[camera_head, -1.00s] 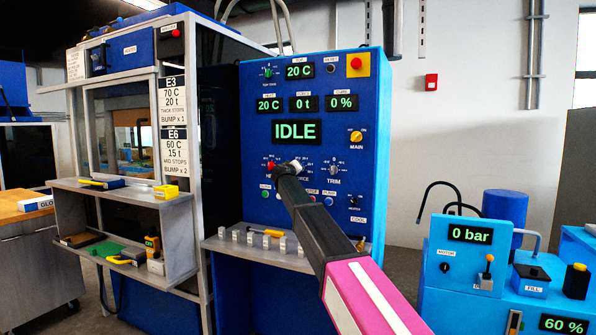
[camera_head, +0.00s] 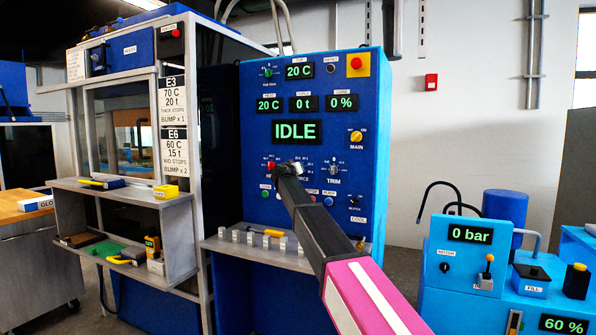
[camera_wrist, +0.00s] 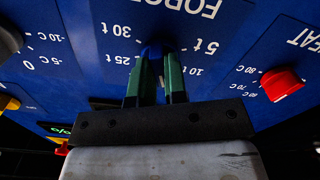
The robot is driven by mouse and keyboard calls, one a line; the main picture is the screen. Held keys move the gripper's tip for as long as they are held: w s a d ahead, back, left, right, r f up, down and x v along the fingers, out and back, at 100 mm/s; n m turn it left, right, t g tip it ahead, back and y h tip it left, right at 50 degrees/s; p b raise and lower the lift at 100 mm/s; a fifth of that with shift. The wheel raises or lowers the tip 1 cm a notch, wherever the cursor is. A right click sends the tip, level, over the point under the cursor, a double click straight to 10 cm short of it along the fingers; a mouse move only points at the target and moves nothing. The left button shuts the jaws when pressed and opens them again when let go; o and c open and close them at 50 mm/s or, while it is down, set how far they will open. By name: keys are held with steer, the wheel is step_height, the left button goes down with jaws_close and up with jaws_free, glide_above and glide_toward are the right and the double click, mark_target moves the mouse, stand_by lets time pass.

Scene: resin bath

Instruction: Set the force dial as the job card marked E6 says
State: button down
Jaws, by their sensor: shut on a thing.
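The job card marked E6 (camera_head: 173,150) hangs on the frame left of the panel and reads 60 C, 15 t, mid stops, bump x 2. The force dial (camera_wrist: 156,48) is a dark blue knob in the wrist view, upside down under the word FORCE. Marks 5 t and 10 show to its right, 30 t and 25 t to its left. My gripper (camera_wrist: 156,78) is shut on this knob, with a green finger on each side. Its pointer and the marks below are hidden. In the head view my gripper (camera_head: 288,168) covers the dial.
The red heat knob (camera_wrist: 282,85) is close beside the force dial; the trim knob (camera_head: 333,168) is on its other side. The panel displays read IDLE (camera_head: 297,131) and 0 t (camera_head: 303,104). A shelf (camera_head: 240,247) with small metal blocks juts out below.

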steer(key=shift+s+f, duration=0.1)
steer(key=c, duration=1.1)
jaws_free()
steer(key=shift+c, duration=0.2)
steer(key=v, duration=1)
steer(key=shift+s, duration=0.35)
steer(key=shift+a, duration=0.2)
